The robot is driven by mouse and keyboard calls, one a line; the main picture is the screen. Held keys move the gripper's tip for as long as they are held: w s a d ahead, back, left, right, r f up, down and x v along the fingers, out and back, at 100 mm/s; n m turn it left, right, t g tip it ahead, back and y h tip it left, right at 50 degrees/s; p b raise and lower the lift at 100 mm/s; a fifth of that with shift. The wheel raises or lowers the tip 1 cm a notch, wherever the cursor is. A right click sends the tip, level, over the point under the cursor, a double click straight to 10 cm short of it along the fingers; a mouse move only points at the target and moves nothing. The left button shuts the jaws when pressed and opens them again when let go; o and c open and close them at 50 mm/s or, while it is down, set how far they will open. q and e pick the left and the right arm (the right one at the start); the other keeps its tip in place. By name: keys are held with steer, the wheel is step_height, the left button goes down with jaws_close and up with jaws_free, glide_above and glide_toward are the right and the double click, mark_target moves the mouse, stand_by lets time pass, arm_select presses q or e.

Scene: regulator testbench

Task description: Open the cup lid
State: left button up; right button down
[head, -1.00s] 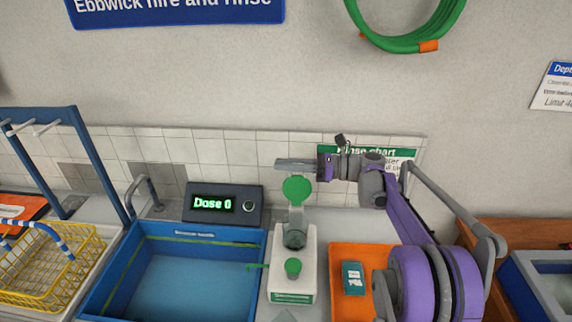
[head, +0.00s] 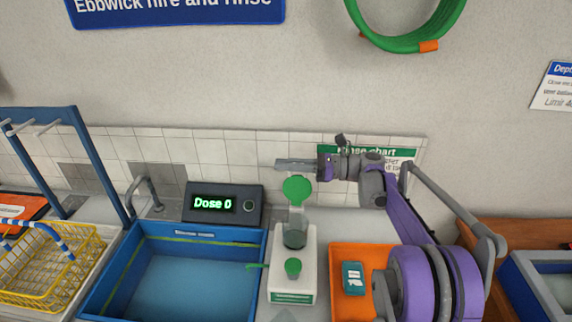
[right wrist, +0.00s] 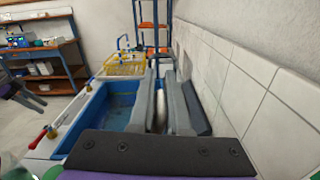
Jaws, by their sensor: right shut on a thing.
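The cup lid (head: 297,189) is a round green disc. It stands upright, tipped up above the back of the clear grey cup (head: 295,236), whose mouth is uncovered. The cup sits on a white dispenser (head: 293,268) with a green knob (head: 293,267). My right gripper (head: 290,165) reaches in from the right, directly above and behind the lid, its fingers shut on the lid. In the right wrist view, the fingers (right wrist: 163,110) have a narrow pale strip between them; its detail is hard to tell.
A blue basin (head: 190,285) lies left of the dispenser, with a display box (head: 222,204) reading "Dose 0" behind it. An orange tray (head: 340,262) with a teal packet (head: 353,278) lies to the right. The tiled wall (head: 230,150) is close behind my gripper.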

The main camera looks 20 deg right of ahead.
steer(key=shift+s, duration=0.1)
stand_by(0.4)
steer(key=shift+s+a+r+n, duration=0.1)
steer(key=shift+s+a+n, duration=0.25)
steer(key=shift+s+n, duration=0.35)
steer(key=shift+s+a+r, duration=0.1)
steer(key=shift+s+a, duration=0.15)
steer(key=shift+s, duration=0.3)
steer(key=c, duration=0.9)
jaws_free()
steer(key=b+v, duration=0.1)
steer(key=v, duration=1)
steer(key=shift+b, duration=0.3)
steer(key=shift+a, duration=0.1)
